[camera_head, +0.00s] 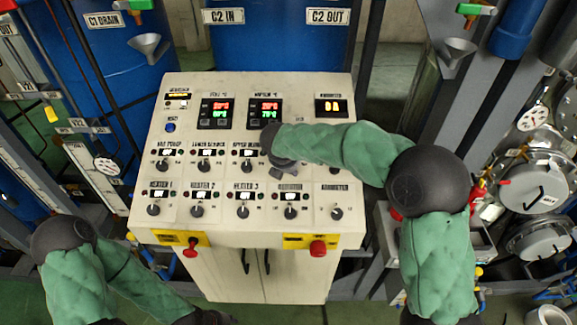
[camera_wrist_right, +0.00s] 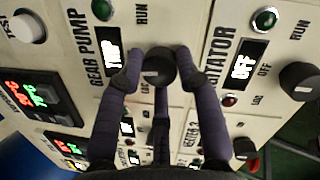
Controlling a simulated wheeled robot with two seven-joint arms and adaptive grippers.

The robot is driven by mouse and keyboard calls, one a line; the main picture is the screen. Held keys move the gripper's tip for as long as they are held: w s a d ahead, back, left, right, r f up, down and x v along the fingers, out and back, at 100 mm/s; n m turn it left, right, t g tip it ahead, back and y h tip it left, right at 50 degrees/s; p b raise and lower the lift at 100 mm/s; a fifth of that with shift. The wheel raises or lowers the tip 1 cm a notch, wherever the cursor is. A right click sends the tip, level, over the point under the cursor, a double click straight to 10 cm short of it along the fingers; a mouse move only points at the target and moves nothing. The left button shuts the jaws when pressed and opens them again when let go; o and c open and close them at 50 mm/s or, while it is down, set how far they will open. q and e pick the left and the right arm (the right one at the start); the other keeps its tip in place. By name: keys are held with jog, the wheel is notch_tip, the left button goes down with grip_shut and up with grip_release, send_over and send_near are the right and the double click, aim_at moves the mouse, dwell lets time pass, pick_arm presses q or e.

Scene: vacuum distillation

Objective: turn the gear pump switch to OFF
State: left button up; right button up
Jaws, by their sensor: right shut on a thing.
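The gear pump switch is a round black knob (camera_wrist_right: 158,64) on the cream control panel, beside the "GEAR PUMP" lettering and a lit white display (camera_wrist_right: 112,52). The display text is hard to read. My right gripper (camera_wrist_right: 156,76) is shut on this knob, with dark fingers on both sides of it and a third finger below. In the head view my right wrist (camera_head: 280,147) covers the knob and its surroundings on the panel (camera_head: 330,140). The exact pointing of the knob cannot be told. My left arm is low at the left; its gripper is not visible.
The agitator display (camera_wrist_right: 243,66) and its knob (camera_wrist_right: 299,81) are close to the right in the wrist view. Several other knobs fill the panel's lower rows. Red emergency buttons (camera_head: 318,248) stick out at its front edge. Pipes and gauges (camera_head: 533,118) crowd the right side.

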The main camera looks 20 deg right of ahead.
jog(key=shift+d, duration=0.25)
jog(key=o, duration=1.1)
jog(key=shift+d, duration=0.25)
jog(key=shift+a+r, duration=0.25)
jog(key=shift+a, duration=0.1)
jog(key=v, duration=1.1)
jog(key=shift+s+d+r, duration=0.1)
jog(key=shift+s+r, duration=0.05)
